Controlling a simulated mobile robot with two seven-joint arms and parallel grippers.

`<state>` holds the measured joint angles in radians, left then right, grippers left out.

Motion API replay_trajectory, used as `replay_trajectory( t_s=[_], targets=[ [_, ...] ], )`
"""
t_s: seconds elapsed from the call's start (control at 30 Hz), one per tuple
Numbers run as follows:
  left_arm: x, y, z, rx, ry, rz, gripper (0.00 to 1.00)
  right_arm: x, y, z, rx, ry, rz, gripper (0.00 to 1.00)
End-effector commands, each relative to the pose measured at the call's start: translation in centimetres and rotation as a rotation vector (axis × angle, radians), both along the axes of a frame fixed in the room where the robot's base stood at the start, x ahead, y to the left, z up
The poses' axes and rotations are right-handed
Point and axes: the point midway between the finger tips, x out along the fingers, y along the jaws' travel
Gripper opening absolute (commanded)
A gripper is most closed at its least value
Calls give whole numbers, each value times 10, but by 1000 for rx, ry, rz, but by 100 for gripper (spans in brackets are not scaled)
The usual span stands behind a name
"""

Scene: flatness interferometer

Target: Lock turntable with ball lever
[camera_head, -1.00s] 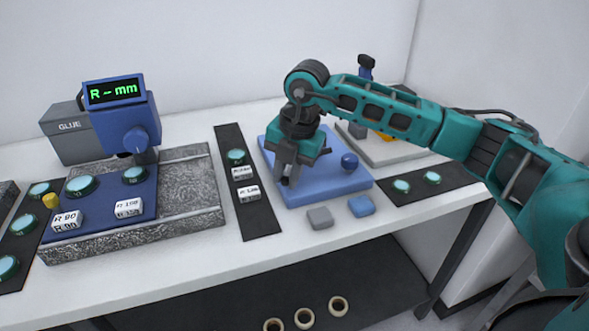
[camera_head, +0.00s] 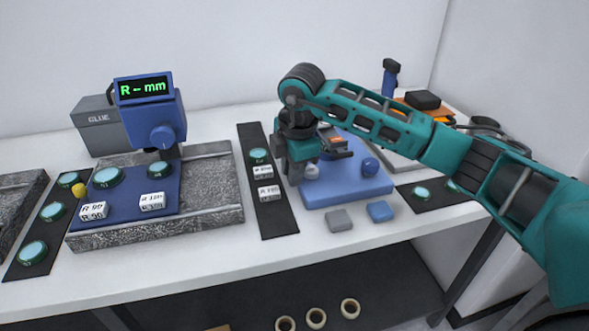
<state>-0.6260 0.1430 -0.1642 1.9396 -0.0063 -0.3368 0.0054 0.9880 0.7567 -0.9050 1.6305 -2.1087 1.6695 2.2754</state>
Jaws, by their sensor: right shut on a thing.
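The blue base plate (camera_head: 350,191) lies on the right half of the table. My right gripper (camera_head: 298,177) points down at its left edge, fingers shut. A small pale ball (camera_head: 312,171), apparently the ball lever's end, shows right at the fingers; the rest of the lever is hidden. A dark block with an orange mark (camera_head: 335,146) sits over the plate just behind the gripper, partly covered by it. My left gripper is not in view.
A grey block (camera_head: 339,221) and a blue block (camera_head: 380,211) lie in front of the plate. A dark strip (camera_head: 276,217) with white labelled blocks lies to the left. Further left, a granite slab (camera_head: 214,206) carries a blue display unit (camera_head: 150,110).

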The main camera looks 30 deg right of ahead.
Motion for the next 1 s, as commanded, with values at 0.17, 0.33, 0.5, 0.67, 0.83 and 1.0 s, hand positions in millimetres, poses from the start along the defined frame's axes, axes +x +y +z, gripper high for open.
replay_trajectory(
  t_s=[0.17, 0.33, 0.5, 0.67, 0.83, 1.0],
  targets=[
    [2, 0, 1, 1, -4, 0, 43, 1, 0, 1, 0, -1, -15, 0],
    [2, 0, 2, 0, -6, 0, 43, 1, 0, 1, -1, -2, -16, 0],
    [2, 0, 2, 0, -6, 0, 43, 1, 0, 1, 0, -2, -15, 24],
    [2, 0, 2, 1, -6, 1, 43, 1, 0, 1, 0, -1, -15, 39],
    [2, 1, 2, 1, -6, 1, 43, 1, 0, 0, 0, -1, -15, 48],
    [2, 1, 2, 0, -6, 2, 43, 1, 0, 1, 0, -1, -14, 48]
  ],
)
